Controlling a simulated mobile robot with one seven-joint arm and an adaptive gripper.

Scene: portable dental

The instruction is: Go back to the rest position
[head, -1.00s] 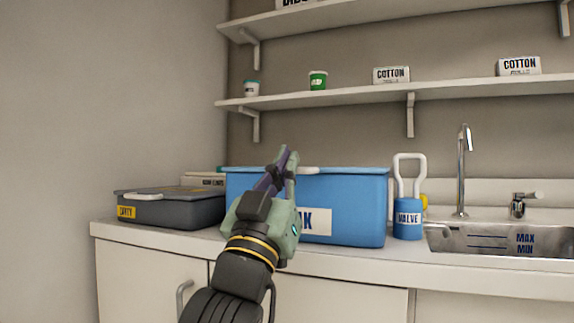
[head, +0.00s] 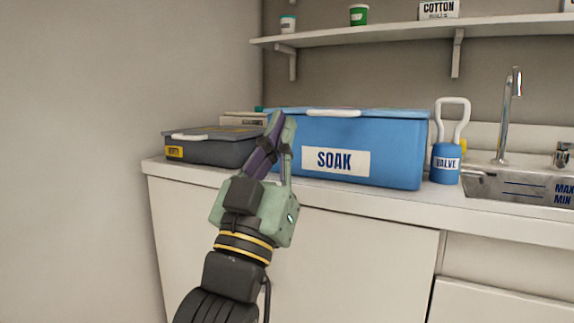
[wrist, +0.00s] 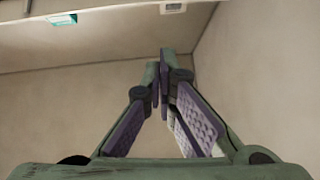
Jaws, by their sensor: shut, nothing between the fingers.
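My gripper (head: 277,130) is raised in front of the counter, its fingers pointing up, near the left end of the blue SOAK box. In the wrist view the purple-padded fingertips (wrist: 162,58) meet, with nothing held between them. The gripper overlaps part of the dark lidded case and the blue box's left edge in the head view. I cannot tell its exact distance from them.
A blue SOAK box (head: 395,150) with a lid stands on the counter (head: 330,196). A dark grey case (head: 215,150) is left of it. A shelf (head: 370,36) runs above.

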